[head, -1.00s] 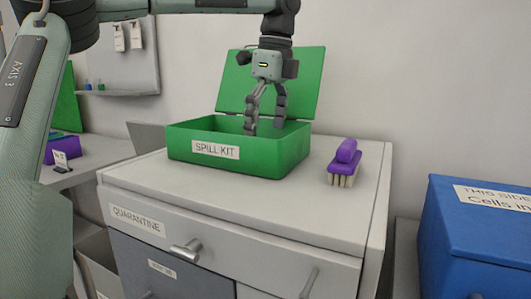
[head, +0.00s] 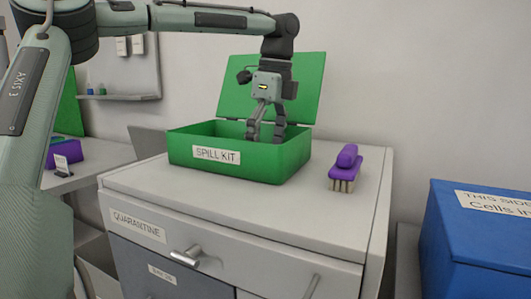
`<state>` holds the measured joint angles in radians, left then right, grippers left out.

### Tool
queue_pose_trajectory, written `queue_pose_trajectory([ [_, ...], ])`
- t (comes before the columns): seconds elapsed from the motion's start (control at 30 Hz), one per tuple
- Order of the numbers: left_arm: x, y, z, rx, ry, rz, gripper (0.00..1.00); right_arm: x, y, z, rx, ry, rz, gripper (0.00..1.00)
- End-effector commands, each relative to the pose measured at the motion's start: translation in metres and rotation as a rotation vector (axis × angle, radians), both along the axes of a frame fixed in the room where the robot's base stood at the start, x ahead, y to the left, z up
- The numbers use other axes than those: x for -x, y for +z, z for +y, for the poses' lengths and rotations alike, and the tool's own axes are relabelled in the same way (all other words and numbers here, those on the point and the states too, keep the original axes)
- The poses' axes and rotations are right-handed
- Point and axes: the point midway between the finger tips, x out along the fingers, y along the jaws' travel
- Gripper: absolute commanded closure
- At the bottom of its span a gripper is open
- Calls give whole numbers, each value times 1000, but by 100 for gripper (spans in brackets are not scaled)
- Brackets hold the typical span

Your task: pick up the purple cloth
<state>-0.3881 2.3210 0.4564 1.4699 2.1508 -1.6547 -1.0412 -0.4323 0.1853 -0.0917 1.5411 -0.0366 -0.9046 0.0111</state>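No purple cloth shows in the head view. The green spill kit box (head: 265,165) stands on the cabinet with its lid (head: 235,90) raised, and its front wall hides its inside. My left gripper (head: 266,137) points down into the box, its two fingers apart. The fingertips are at about rim height or just below. I see nothing between them. My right gripper is not in view.
A purple brush (head: 346,162) with pale bristles lies on the cabinet top (head: 140,180), right of the box. A blue box (head: 470,240) stands at the right. A purple item (head: 66,152) sits on the left bench. The cabinet's front top is clear.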

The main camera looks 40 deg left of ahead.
Motion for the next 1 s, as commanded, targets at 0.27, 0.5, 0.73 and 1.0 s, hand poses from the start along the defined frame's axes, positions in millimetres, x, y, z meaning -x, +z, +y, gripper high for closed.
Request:
queue_pose_trajectory([
  [0.27,-1,25,0,-1,2,-3,33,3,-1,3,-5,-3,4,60],
  [0.5,25,60,20,3,1,-6,33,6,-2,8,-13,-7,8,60],
  [0.73,57,84,46,4,1,-4,33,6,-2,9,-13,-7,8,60],
  [1.0,83,104,67,2,0,-2,33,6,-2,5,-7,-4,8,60],
])
